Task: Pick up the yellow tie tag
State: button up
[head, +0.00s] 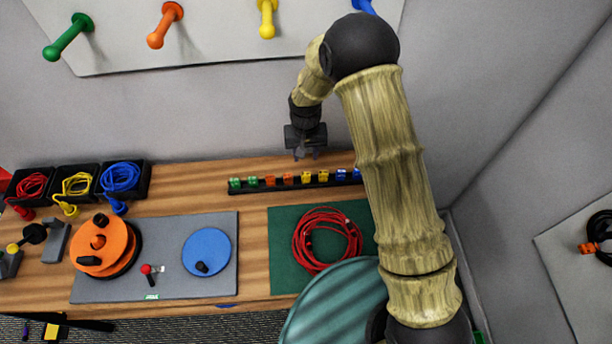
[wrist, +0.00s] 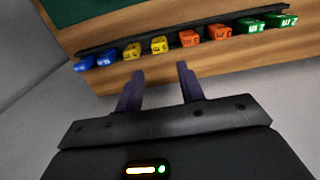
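Two yellow tie tags sit side by side in a black rack (head: 238,187). One yellow tag (head: 323,176) is beside the blue tags and the other yellow tag (head: 307,177) is beside the orange tags. In the wrist view the yellow tags (wrist: 159,45) and (wrist: 132,51) lie beyond my fingertips, slightly left of the gap's middle. My gripper (head: 306,155) is above and behind the rack, apart from the tags. In the wrist view my gripper (wrist: 160,72) has its two dark fingers spread, with nothing between them.
The rack also holds green tags (head: 235,183), orange tags (head: 270,180) and blue tags (head: 341,174) close beside the yellow ones. A red cable coil (head: 326,240) lies on a green mat (head: 282,275). The grey wall stands close behind the table.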

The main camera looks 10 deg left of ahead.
jog(key=p, duration=0.1)
send_over(306, 174)
notch_tip(306, 174, down, 6)
jog(key=shift+w+r, duration=0.1)
jog(key=shift+r, duration=0.05)
jog(key=shift+f+p, duration=1.35)
jog(key=shift+f, duration=1.25)
jog(key=c, duration=0.7)
